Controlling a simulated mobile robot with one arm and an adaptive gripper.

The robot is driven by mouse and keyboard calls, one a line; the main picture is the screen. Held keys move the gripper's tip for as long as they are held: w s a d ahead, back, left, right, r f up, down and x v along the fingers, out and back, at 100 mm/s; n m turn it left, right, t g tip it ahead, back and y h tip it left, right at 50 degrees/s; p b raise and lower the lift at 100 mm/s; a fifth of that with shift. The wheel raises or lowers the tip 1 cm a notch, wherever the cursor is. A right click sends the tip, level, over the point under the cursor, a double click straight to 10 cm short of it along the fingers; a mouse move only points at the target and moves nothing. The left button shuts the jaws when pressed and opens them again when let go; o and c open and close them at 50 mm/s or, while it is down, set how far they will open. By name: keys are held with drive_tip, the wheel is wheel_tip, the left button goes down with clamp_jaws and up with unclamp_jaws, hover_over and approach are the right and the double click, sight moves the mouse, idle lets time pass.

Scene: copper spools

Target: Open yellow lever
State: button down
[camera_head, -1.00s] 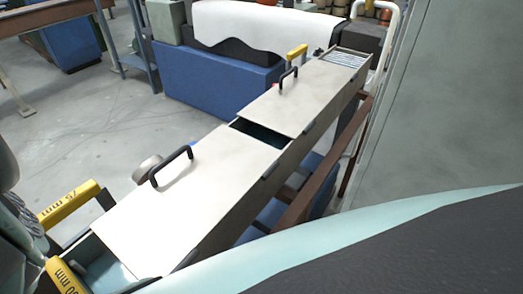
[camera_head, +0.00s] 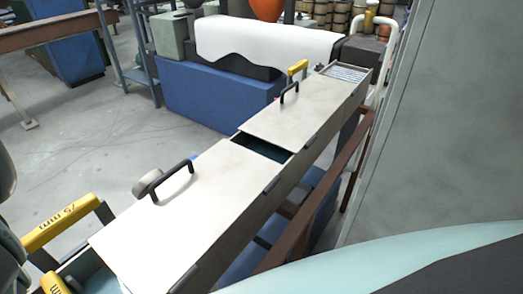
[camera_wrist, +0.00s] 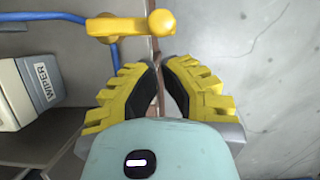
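A yellow lever (camera_wrist: 130,27) with a round knob at its right end lies across the top of the wrist view. My gripper (camera_wrist: 160,63) has blocky yellow fingers with dark inner pads. It points up toward the lever in that picture, with the fingertips below it and apart from it in the image. A narrow gap shows between the fingers, and nothing is held in it. I cannot clearly make out the lever or my gripper in the head view.
A long pale trough (camera_head: 150,222) with black-handled lids crosses the head view. A yellow bar marked 75 mm (camera_head: 60,222) stands near its left end. A blue block (camera_head: 210,95) is behind. In the wrist view, a box marked WIPER (camera_wrist: 35,90) is at left.

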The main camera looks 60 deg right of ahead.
drive_tip(key=shift+a, duration=0.55)
drive_tip(key=shift+w+a+n+g+b, duration=0.1)
drive_tip(key=shift+a+n+g+b, duration=0.2)
drive_tip(key=shift+a+n+b, duration=0.35)
